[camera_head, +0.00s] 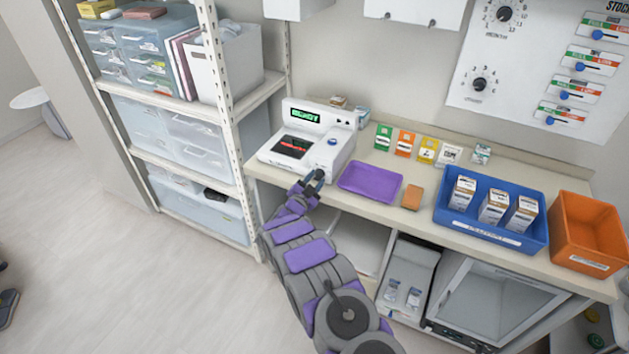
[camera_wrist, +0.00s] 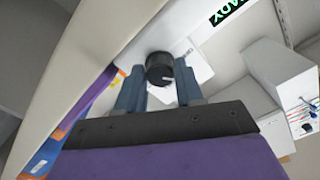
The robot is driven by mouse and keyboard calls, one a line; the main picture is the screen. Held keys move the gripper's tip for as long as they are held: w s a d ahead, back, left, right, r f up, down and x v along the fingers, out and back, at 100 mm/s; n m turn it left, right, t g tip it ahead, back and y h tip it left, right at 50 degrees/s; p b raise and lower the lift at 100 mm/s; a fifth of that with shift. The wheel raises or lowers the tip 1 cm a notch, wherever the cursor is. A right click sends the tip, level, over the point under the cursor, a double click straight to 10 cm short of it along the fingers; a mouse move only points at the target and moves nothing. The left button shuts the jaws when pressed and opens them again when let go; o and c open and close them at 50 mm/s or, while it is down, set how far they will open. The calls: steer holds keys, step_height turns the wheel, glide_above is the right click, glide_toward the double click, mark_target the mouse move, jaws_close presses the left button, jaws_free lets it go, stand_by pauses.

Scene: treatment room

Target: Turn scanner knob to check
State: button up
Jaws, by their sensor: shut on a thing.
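The white scanner (camera_head: 340,160) stands at the left end of the counter. Its green display (camera_head: 306,116) reads READY, and part of that display shows in the wrist view (camera_wrist: 228,10). My gripper (camera_head: 316,178) is at the scanner's front lower edge. In the wrist view my gripper (camera_wrist: 161,82) has its two blue-grey fingers on either side of a round black knob (camera_wrist: 159,66), shut on it. The knob has a short white mark toward its lower right. In the head view the knob is hidden or too small to make out.
A purple tray (camera_head: 370,182) and an orange-brown block (camera_head: 412,197) lie right of the scanner. A blue bin (camera_head: 490,232) with boxes and an orange bin (camera_head: 590,232) stand further right. A shelf rack (camera_head: 236,170) stands close on the left. Small packets line the wall.

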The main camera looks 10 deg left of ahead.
steer(key=m, duration=0.6)
steer(key=shift+a+p, duration=0.1)
steer(key=shift+p, duration=0.3)
steer(key=m+p, duration=0.1)
steer(key=m, duration=0.3)
steer(key=shift+f, duration=0.1)
steer(key=shift+m, duration=0.5)
steer(key=shift+s+f, duration=0.1)
steer(key=shift+f, duration=0.05)
steer(key=o, duration=1)
steer(key=shift+o, duration=0.2)
